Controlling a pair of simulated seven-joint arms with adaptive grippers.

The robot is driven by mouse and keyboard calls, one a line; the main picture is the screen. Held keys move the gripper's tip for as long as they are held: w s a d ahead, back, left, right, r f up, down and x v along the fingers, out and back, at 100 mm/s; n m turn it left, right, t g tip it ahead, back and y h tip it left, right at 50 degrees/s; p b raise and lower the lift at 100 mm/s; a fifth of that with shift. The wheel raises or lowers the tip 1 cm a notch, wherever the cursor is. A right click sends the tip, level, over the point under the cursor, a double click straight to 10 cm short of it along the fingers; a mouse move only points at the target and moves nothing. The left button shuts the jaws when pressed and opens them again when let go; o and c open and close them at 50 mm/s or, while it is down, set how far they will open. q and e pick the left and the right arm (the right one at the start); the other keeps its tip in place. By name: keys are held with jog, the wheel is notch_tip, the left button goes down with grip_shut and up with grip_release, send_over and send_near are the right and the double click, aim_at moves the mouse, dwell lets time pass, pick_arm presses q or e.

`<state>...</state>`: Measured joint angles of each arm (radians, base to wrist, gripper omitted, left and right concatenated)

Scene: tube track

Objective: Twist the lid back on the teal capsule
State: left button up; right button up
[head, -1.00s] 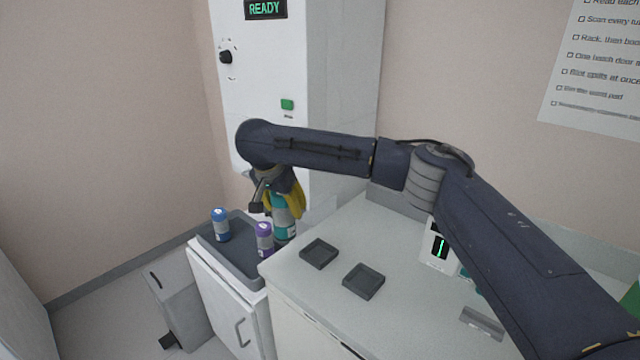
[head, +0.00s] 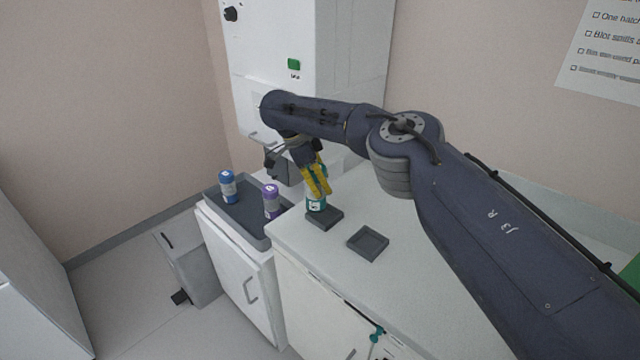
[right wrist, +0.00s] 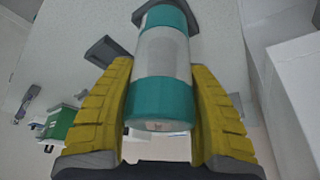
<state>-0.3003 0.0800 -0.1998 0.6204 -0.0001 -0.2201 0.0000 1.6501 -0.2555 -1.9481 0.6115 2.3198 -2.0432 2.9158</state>
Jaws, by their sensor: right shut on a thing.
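The teal capsule (head: 316,203) is upright in my right gripper (head: 318,188), whose yellow fingers are shut on its sides. Its lower end is at the left dark square holder (head: 325,222) on the counter; I cannot tell whether it touches. In the right wrist view the capsule (right wrist: 163,58) shows a pale middle band and teal ends, with the near end between the fingers (right wrist: 165,85). I cannot tell whether that near end is a separate lid. My left gripper is out of view.
A second dark square holder (head: 368,241) on the counter is empty. A blue-topped capsule (head: 227,187) and a purple-topped capsule (head: 271,202) stand on the grey tray (head: 245,222) at left. A white machine (head: 340,60) stands behind. The counter's front middle is clear.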

jog(key=shift+w+d+m+g, duration=0.2)
jog(key=shift+d+m+g, duration=0.05)
jog(key=shift+d+m, duration=0.35)
jog(key=shift+w+d+m+g, duration=0.15)
jog(key=shift+d+m+g, duration=0.1)
jog(key=shift+d+m, duration=0.35)
jog(key=shift+d+r, duration=0.1)
jog(key=shift+w+n, duration=0.1)
jog(key=shift+n, duration=0.2)
